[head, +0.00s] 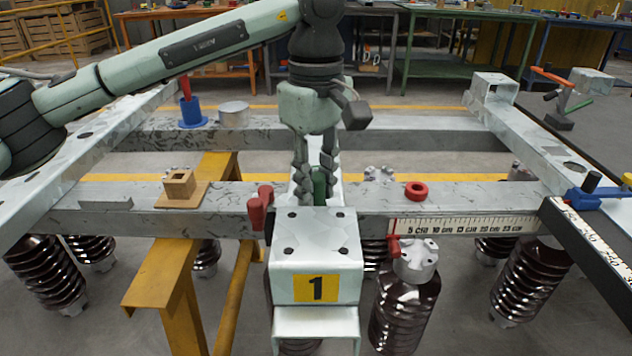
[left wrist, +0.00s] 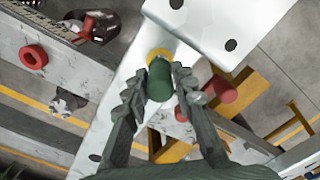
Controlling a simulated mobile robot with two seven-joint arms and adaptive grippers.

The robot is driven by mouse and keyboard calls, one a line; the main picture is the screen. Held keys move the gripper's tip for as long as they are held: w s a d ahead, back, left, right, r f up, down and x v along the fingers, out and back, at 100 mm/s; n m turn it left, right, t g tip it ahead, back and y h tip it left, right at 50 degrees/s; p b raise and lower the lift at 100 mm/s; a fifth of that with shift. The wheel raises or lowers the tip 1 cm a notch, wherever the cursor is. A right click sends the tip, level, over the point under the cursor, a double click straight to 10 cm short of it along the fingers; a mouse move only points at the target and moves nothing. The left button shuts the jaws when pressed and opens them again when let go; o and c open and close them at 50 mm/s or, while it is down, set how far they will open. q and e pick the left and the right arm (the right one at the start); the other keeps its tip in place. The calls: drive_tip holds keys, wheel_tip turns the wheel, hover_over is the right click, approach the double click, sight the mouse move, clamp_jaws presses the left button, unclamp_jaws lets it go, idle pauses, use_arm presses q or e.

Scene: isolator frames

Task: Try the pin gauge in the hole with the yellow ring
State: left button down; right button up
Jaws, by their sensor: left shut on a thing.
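My left gripper (head: 317,178) comes down from above and is shut on the green pin gauge (head: 319,187). In the left wrist view, my left gripper (left wrist: 160,84) has its two fingers on either side of the gauge's green handle (left wrist: 160,80). The yellow ring (left wrist: 158,54) shows just past the far end of the handle, on the pale beam, partly covered by it. The hole inside the ring is hidden, so I cannot tell whether the pin is in it. In the head view the ring is hidden. My right gripper is not in view.
The plate marked 1 (head: 315,258) stands just in front of the gauge. Red handles (head: 258,210) stand close on its left. A red ring (head: 416,191) lies on the crossbeam to the right, above a ruler (head: 465,224).

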use_arm(q)
drive_tip(key=shift+f+b, duration=1.05)
drive_tip(key=shift+f, duration=0.3)
idle(0.5)
drive_tip(key=shift+r, duration=0.1)
idle(0.4)
drive_tip(key=shift+r+p, duration=2.2)
drive_tip(key=shift+r, duration=1.55)
